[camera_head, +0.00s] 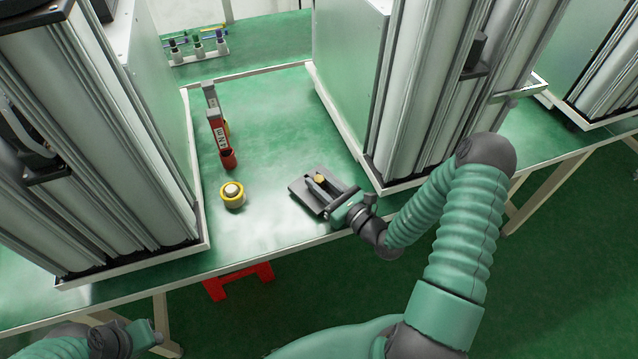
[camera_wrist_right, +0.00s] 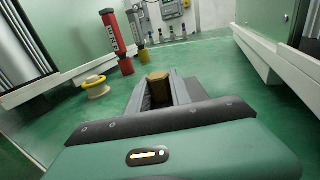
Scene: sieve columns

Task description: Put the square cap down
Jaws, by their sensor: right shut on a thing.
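The square cap seems to be the small brown-gold block (camera_head: 320,179) at the tips of my right gripper (camera_head: 318,184). In the right wrist view the block (camera_wrist_right: 158,78) sits between the far ends of the two dark fingers, which are shut on it. The right gripper is low over the green table near its front edge, right of the yellow ring. I cannot tell whether the block touches the table. My left gripper (camera_head: 147,334) is at the lower left, off the table and apart from everything; its jaw opening is unclear.
A yellow ring-shaped piece with a pale centre (camera_head: 232,195) and a red upright tool (camera_head: 221,140) stand to the left. Tall grey machines flank the work area (camera_head: 95,150) and (camera_head: 400,100). A small bottle rack (camera_head: 197,52) is at the back. Green table (camera_head: 265,125) is clear mid-way.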

